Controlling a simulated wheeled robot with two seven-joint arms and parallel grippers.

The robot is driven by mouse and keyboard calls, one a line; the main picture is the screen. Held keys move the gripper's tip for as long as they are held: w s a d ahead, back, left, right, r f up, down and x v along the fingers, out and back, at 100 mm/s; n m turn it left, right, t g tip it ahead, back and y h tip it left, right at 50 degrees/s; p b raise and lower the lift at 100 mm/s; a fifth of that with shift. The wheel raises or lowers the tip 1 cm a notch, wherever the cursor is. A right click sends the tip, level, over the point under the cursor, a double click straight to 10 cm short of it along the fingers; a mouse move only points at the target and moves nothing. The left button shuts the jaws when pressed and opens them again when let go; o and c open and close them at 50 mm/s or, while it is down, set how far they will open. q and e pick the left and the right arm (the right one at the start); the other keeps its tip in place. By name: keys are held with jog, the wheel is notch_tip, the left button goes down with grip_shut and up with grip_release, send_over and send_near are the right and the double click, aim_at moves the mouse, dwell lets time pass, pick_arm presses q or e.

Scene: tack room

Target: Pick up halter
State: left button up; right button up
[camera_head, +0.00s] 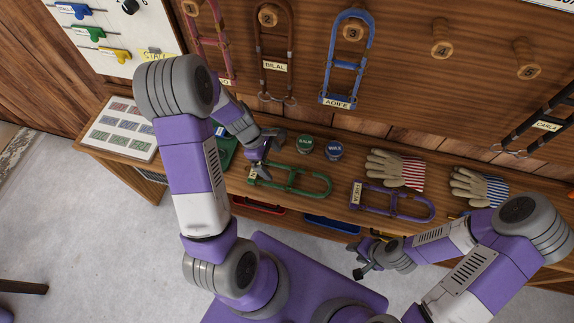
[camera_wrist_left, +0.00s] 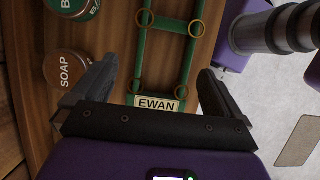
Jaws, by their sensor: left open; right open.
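A green halter (camera_head: 310,184) lies flat on the wooden shelf. In the left wrist view the green halter (camera_wrist_left: 189,50) shows gold rings and a name plate (camera_wrist_left: 158,104) reading EWAN. My left gripper (camera_head: 267,153) is open above the plate end of this halter. In the wrist view its fingers (camera_wrist_left: 157,72) stand on either side of the halter with nothing held. A purple halter (camera_head: 400,212) lies further right on the shelf. My right gripper (camera_head: 359,261) is open and empty, in front of the shelf and below the purple halter.
Halters marked BILAL (camera_head: 291,50) and AOIFE (camera_head: 333,70) hang on the board. Pegs 4 (camera_head: 442,48) and 5 (camera_head: 528,70) are bare. Green balm (camera_head: 305,145) and blue wax (camera_head: 335,150) tins and gloves (camera_head: 398,168) stand behind the halters. A soap tin (camera_wrist_left: 66,70) sits beside the left finger.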

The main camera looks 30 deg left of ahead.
aim_at(283, 178)
pick_arm(q)
jog(key=shift+s+d+f, duration=0.15)
jog(key=shift+d+f, duration=0.1)
jog(key=shift+f, duration=0.35)
jog(key=shift+s+d+f+b, duration=0.3)
jog(key=shift+f+b, duration=0.15)
jog(key=shift+f, duration=0.1)
jog(key=shift+b+x, duration=0.85)
jog(key=shift+x, duration=1.3)
pick_arm(e)
jog(key=shift+s+f, duration=0.2)
jog(key=shift+f, duration=0.5)
jog(key=shift+s+f, duration=0.15)
jog(key=shift+f, duration=0.5)
pick_arm(q)
jog(key=shift+w+d+f, duration=0.1)
jog(key=shift+d, duration=0.1)
pick_arm(e)
jog(key=shift+f, duration=0.15)
pick_arm(q)
jog(key=c, duration=1)
